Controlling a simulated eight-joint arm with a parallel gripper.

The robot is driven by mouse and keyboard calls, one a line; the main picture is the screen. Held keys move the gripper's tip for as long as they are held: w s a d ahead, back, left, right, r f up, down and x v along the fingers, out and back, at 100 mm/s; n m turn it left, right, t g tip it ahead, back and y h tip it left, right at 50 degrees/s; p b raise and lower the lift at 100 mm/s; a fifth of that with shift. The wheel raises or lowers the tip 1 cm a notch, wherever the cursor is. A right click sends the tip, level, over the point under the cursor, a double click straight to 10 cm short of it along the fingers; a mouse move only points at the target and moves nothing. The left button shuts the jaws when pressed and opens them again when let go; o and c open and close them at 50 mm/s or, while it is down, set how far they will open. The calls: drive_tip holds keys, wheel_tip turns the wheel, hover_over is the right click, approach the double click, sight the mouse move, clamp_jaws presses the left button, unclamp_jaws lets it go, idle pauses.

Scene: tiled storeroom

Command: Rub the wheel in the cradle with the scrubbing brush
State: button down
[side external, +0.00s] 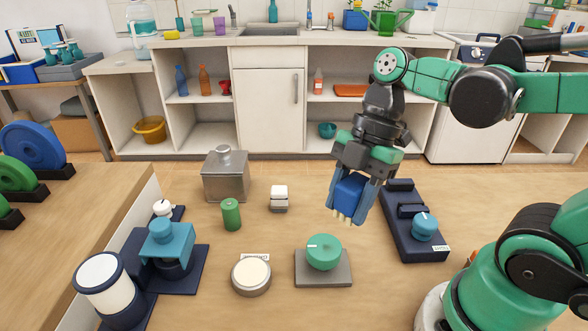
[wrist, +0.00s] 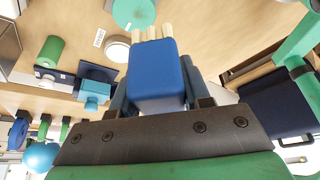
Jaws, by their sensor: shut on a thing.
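The scrubbing brush (side external: 350,191) has a blue block body and pale bristles pointing down. My gripper (side external: 349,200) is shut on its body and holds it above the table, clear of everything. In the wrist view the brush (wrist: 156,82) sits between the fingers, bristles at the top. A large blue wheel (side external: 30,146) stands upright in a dark cradle (side external: 58,173) on the left bench, far from my gripper. Green wheels (side external: 15,172) stand nearer the camera, partly cut off by the frame. I cannot tell which wheel is meant.
Below left of the brush, a green dial (side external: 324,252) sits on a grey block. A dark unit with a teal knob (side external: 424,224) lies to the right. A green cylinder (side external: 231,214), metal canister (side external: 226,178) and teal-and-navy machine (side external: 168,243) are left.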

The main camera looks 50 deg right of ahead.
sight(316, 253)
drive_tip(key=shift+w+f, duration=0.1)
drive_tip(key=shift+f, duration=3.75)
drive_tip(key=shift+w+a+f, duration=0.2)
drive_tip(key=shift+w+a, duration=0.3)
drive_tip(key=shift+w, duration=0.05)
drive_tip(key=shift+w+a, duration=0.75)
drive_tip(key=shift+a, duration=0.05)
drive_tip(key=shift+s+d+r, duration=0.3)
drive_tip(key=shift+s+d, duration=0.8)
drive_tip(key=shift+d, duration=0.05)
drive_tip(key=shift+s+d+r, duration=0.2)
drive_tip(key=shift+s+r, duration=0.1)
drive_tip(key=shift+r, duration=3.6)
